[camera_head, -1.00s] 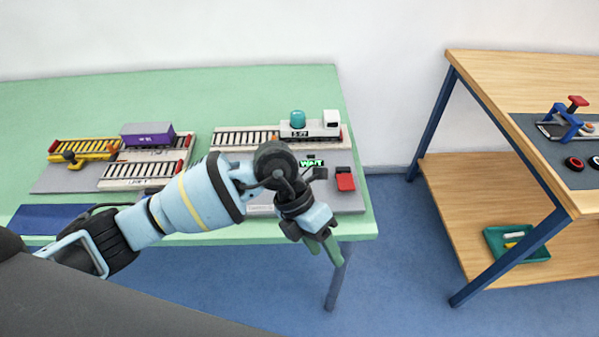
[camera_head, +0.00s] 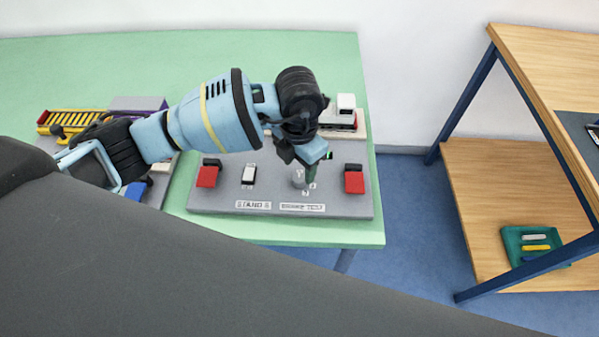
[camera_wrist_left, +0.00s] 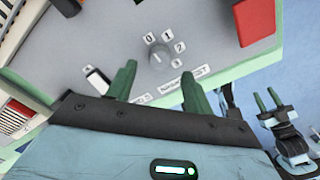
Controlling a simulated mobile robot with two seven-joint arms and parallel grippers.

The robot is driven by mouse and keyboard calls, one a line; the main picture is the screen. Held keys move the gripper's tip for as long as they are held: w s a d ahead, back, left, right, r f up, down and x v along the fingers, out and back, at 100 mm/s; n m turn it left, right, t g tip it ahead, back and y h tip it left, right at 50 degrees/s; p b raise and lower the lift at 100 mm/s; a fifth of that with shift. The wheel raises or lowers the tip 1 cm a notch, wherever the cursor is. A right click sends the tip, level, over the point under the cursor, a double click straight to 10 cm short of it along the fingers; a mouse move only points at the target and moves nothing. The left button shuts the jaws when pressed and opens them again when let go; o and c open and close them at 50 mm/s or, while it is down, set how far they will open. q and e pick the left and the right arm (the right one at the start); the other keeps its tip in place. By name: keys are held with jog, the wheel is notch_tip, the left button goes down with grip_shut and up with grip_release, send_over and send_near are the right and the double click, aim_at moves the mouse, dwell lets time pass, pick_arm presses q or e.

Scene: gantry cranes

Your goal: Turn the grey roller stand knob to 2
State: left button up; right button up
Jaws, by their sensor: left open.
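The grey roller stand knob (camera_wrist_left: 159,55) is a small round knob on a grey panel (camera_wrist_left: 110,40), with white number tags around it; the tag 2 (camera_wrist_left: 180,47) is at its upper right in the left wrist view. The head view shows the knob (camera_head: 299,178) too. Which number it points to is too small to tell. My left gripper (camera_wrist_left: 158,85) is open, its green fingers apart and empty, with the knob ahead of the gap, not between them. In the head view this gripper (camera_head: 312,181) is just right of the knob. My right gripper (camera_wrist_left: 267,101) shows small in the left wrist view.
Red blocks (camera_head: 354,180) (camera_head: 207,175) and a white rocker switch (camera_head: 249,174) stand on the same panel. A model train (camera_head: 343,115) is behind it. A wooden shelf table (camera_head: 500,190) with a green tray (camera_head: 530,244) stands at the right, across a floor gap.

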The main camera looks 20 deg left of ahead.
aim_at(299, 178)
pick_arm(q)
jog(key=shift+f, duration=2.2)
jog(key=c, duration=1)
